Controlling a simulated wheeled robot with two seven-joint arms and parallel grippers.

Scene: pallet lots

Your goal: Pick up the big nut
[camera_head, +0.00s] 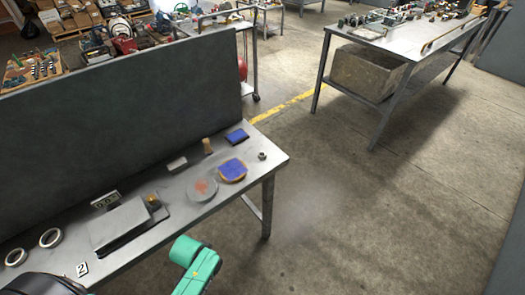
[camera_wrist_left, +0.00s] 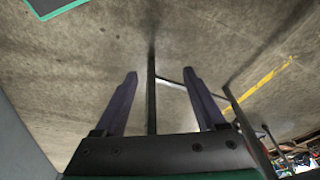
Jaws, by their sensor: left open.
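A small grey nut (camera_head: 262,155) lies near the right end of the grey worktable (camera_head: 222,197) in the head view. It stands apart from the other items there, close to the table's far right corner. My left gripper (camera_wrist_left: 160,73) shows in the left wrist view with its two dark fingers spread and nothing between them. Floor and a dark bar lie beyond the fingers. The nut does not show in the wrist view. My right gripper is not in view.
A scale-like box (camera_head: 119,224) and tape rings (camera_head: 50,237) lie further left. A dark panel (camera_head: 120,88) backs the table.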

